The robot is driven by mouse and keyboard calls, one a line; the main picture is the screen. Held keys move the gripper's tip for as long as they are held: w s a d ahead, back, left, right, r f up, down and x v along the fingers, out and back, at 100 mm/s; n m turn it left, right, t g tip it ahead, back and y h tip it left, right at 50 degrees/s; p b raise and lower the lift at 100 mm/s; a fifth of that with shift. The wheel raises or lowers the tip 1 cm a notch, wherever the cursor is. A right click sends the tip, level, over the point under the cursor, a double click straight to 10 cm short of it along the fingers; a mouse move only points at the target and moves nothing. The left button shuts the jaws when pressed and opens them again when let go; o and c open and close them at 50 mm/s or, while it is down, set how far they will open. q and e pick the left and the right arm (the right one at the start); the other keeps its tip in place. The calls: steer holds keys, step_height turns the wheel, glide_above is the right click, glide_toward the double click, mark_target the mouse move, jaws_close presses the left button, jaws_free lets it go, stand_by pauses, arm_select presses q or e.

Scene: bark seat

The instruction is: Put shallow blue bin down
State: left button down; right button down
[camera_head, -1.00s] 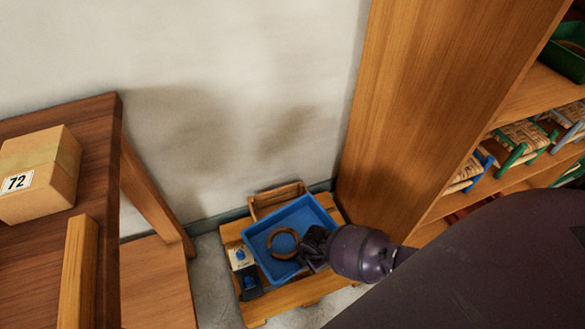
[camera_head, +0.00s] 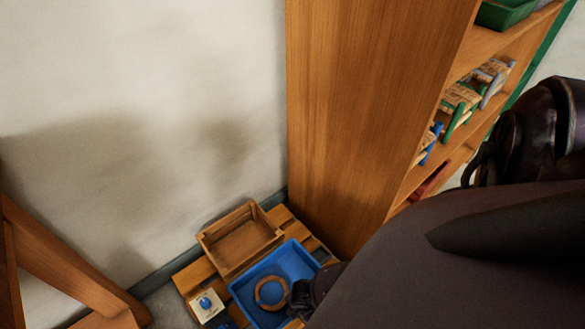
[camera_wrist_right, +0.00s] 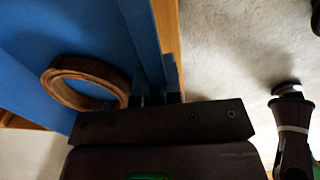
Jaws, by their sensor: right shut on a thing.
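The shallow blue bin (camera_head: 292,260) is low by the wall, at or over a slatted wooden platform (camera_head: 190,276). A brown ring (camera_head: 258,293) lies in it. My right gripper (camera_head: 303,294) is at the bin's right near side in the head view, partly hidden by my arm. In the right wrist view its fingers (camera_wrist_right: 156,88) straddle the bin's blue side wall (camera_wrist_right: 143,40) and are shut on it. The ring (camera_wrist_right: 57,85) shows to their left. I cannot tell whether the bin's underside touches the platform. My left gripper is not in view.
An open wooden box (camera_head: 240,240) stands behind the bin. A white card with a blue picture (camera_head: 207,305) lies left of it. A tall wooden shelf (camera_head: 370,120) with small stools rises close on the right. Wooden furniture legs (camera_head: 70,262) stand at the left.

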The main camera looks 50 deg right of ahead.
steer(key=f, duration=0.1)
steer(key=f+b, duration=0.1)
steer(key=f, duration=0.1)
steer(key=shift+s, duration=0.3)
steer(key=shift+w+f+b, duration=0.25)
steer(key=shift+f+b, duration=0.05)
steer(key=shift+f, duration=0.05)
steer(key=f+b, duration=0.1)
steer(key=f, duration=0.1)
steer(key=f+b, duration=0.1)
steer(key=shift+s+f+b, duration=0.25)
steer(key=shift+f+b, duration=0.05)
steer(key=shift+w+f, duration=0.15)
steer(key=shift+f, duration=0.1)
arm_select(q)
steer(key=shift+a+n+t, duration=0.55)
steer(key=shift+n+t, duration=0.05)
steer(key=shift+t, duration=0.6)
arm_select(e)
steer(key=shift+w, duration=0.25)
steer(key=c, duration=1.3)
jaws_free()
steer(key=shift+f, duration=0.1)
